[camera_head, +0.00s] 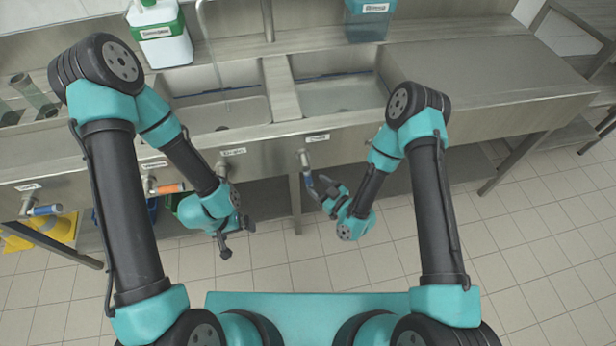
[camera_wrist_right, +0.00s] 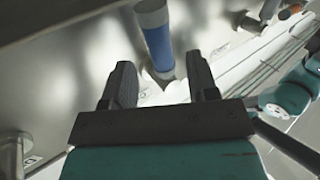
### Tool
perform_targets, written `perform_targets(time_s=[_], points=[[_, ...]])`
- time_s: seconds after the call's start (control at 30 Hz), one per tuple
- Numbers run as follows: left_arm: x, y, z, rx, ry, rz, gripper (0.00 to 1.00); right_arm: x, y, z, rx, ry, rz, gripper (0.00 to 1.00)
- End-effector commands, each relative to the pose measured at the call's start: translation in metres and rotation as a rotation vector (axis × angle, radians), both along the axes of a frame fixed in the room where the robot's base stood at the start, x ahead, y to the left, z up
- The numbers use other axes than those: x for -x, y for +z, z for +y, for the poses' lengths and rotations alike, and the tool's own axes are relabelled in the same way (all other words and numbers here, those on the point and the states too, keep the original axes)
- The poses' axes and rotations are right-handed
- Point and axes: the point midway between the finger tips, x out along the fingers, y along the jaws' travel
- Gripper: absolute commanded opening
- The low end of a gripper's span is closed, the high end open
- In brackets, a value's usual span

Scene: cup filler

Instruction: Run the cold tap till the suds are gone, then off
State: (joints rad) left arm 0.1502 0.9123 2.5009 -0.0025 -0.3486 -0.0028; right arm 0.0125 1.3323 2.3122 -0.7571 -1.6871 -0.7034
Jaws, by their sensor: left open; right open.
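A blue-handled tap lever (camera_head: 308,181) hangs from the sink's front panel under a label, right of centre. My right gripper (camera_head: 317,187) is open beside it. In the right wrist view the blue handle (camera_wrist_right: 158,45) lies ahead, between the lines of my open fingers (camera_wrist_right: 160,85); contact cannot be told. My left gripper (camera_head: 238,240) is open and empty, low in front of the counter. The right basin (camera_head: 340,95) holds something pale and water-like. The left basin (camera_head: 225,110) looks greyish; suds cannot be made out clearly in either.
An orange-handled tap (camera_head: 168,188) and another blue-handled tap (camera_head: 43,210) are on the panel further left; my left arm partly covers that stretch. A green-and-white jug (camera_head: 162,40) and a teal container (camera_head: 369,18) stand behind the basins. The counter (camera_head: 480,65) at right is clear.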

Motion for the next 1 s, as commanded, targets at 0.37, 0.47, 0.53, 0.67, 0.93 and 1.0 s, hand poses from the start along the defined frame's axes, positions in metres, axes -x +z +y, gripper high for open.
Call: perform_targets(time_s=[0.37,0.47,0.53,0.67,0.93,1.0], points=[[0.0,0.0,0.0,0.0,0.0,0.0,1.0,-0.033,0.0,0.034,-0.001,0.001,-0.001,0.54],[0.0,0.0,0.0,0.0,0.0,0.0,1.0,-0.035,0.0,0.036,-0.001,0.0,-0.001,0.54],[0.0,0.0,0.0,0.0,0.0,0.0,1.0,-0.035,0.0,0.036,-0.001,0.0,-0.001,0.54],[0.0,0.0,0.0,0.0,0.0,0.0,1.0,-0.035,0.0,0.036,0.0,0.0,0.0,0.54],[0.0,0.0,0.0,0.0,0.0,0.0,1.0,-0.035,0.0,0.036,0.0,0.0,0.0,0.31],[0.0,0.0,0.0,0.0,0.0,0.0,1.0,-0.035,0.0,0.036,0.0,0.0,0.0,0.24]])
